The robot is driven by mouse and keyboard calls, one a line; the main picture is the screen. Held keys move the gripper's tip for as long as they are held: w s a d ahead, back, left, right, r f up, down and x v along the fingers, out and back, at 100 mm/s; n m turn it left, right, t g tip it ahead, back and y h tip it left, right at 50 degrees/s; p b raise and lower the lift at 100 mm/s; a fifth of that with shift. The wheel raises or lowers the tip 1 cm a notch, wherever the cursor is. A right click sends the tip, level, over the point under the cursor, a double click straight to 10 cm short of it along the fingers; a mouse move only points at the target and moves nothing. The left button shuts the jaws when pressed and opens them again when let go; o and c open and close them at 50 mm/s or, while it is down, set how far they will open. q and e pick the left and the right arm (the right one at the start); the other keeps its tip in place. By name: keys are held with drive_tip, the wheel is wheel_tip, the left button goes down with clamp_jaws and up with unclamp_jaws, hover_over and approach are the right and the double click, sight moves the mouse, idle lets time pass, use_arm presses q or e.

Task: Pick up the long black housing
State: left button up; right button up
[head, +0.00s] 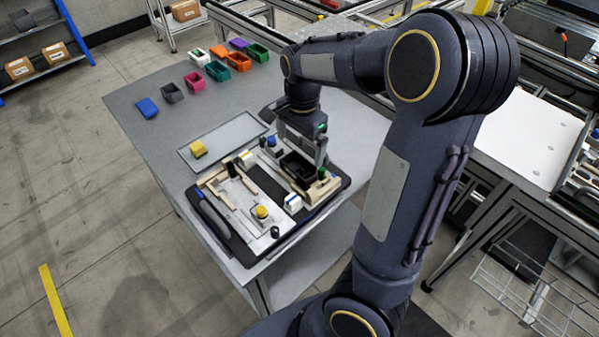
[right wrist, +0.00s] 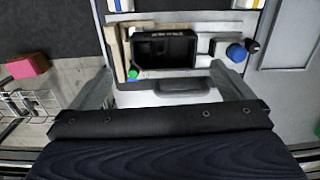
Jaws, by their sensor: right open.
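The long black housing (head: 297,168) is an open-topped black box in the far right part of the pallet fixture (head: 226,222). In the right wrist view the housing (right wrist: 165,49) lies crosswise ahead of the fingers, with a pale wooden strip beside its left end. My right gripper (head: 304,147) is over that end of the fixture, pointing down. In the right wrist view my right gripper (right wrist: 164,76) is open, its two fingers wide apart with nothing held between them. The gripper partly hides the housing in the head view. My left gripper is not in view.
Near the housing are a blue knob (right wrist: 236,53) and a green knob (right wrist: 132,74). A grey tray (head: 232,137) with a yellow block (head: 198,148) lies behind the fixture. Several coloured bins, including a pink one (head: 195,82), stand at the table's back.

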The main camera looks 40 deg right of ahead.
sight(300, 173)
drive_tip(key=shift+w+d+f+m, duration=0.25)
drive_tip(key=shift+d+f+m, duration=0.05)
drive_tip(key=shift+f, duration=0.25)
wheel_tip(300, 173, down, 7)
drive_tip(key=shift+w+f, duration=0.1)
drive_tip(key=shift+w, duration=0.05)
drive_tip(key=c, duration=0.8)
